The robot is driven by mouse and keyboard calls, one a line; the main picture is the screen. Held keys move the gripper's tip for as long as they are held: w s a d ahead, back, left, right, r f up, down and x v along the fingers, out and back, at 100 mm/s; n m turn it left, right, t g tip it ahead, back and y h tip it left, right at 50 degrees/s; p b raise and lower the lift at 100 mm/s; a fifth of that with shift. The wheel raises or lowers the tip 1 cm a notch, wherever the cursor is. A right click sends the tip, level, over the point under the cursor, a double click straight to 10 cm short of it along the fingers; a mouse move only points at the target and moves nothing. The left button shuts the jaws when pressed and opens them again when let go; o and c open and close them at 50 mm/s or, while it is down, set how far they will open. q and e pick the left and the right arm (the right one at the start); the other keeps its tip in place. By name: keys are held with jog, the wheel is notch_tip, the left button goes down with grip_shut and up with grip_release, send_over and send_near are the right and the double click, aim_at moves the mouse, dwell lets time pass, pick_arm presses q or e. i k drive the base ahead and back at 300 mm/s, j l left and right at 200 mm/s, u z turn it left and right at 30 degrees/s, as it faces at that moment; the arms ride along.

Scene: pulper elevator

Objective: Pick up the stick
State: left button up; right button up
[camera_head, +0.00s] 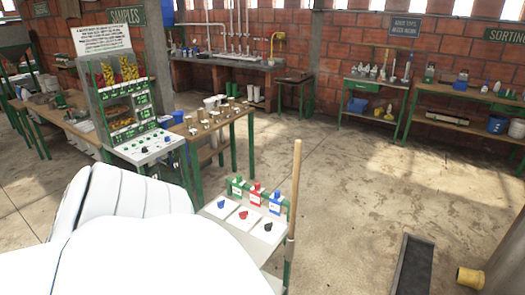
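A long light-brown wooden stick (294,195) stands nearly upright in the lower middle of the head view. It is beside the right edge of a small white-topped control stand (243,215). I cannot tell whether it touches the stand. Its lower end runs down along the stand's green leg, and where it rests is unclear. Neither of my grippers shows in the view. A large white rounded part of my own body fills the lower left and covers part of the stand.
The stand carries green, red and blue boxes and several knobs. A taller control panel (124,95) and a wooden table (205,130) stand to its left. Open concrete floor (370,200) lies right of the stick. A dark channel (411,268) and yellow pipe end (470,278) are lower right.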

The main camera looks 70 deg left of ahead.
aim_at(298, 143)
jog(key=u, duration=1.8)
